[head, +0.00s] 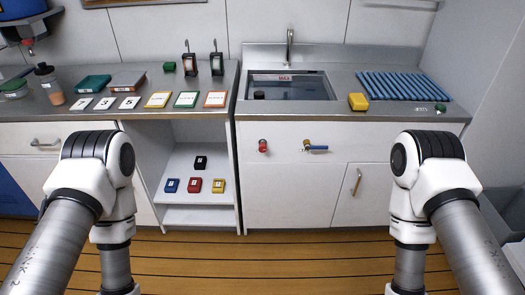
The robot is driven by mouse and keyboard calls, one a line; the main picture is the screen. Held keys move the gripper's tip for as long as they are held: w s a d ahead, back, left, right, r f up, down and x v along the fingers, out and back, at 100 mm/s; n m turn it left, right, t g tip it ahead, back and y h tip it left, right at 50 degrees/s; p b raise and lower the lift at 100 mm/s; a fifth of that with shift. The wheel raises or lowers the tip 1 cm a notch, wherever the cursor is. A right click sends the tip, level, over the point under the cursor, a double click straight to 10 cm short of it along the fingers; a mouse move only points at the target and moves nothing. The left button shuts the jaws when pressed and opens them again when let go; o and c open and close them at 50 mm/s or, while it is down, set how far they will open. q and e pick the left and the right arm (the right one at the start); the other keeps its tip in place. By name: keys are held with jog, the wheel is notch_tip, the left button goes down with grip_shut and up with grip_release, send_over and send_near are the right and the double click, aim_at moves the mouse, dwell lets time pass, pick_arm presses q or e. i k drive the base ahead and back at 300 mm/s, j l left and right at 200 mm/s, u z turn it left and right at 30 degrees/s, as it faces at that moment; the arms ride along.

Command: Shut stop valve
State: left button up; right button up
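Two valve-like fittings sit on the white cabinet front below the sink. One is a round red knob (263,146). To its right is a brass fitting with a blue lever (316,148), and the lever lies about horizontal, pointing right. No label that I can read tells which is the stop valve. Neither of my grippers is in view. My two arms rise from the bottom corners, bend at the white joints and go down out of the picture, well apart from both fittings.
The sink (290,101) has a tap (290,48) behind it. A yellow block (357,102) and a blue ribbed mat (403,86) lie to its right. Left are a counter with coloured cards and a shelf with small coloured blocks (195,185). The wooden floor between my arms is clear.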

aim_at(262, 149)
jog(key=i+l+z, duration=0.45)
jog(key=i+l, duration=0.45)
jog(key=i, duration=0.1)
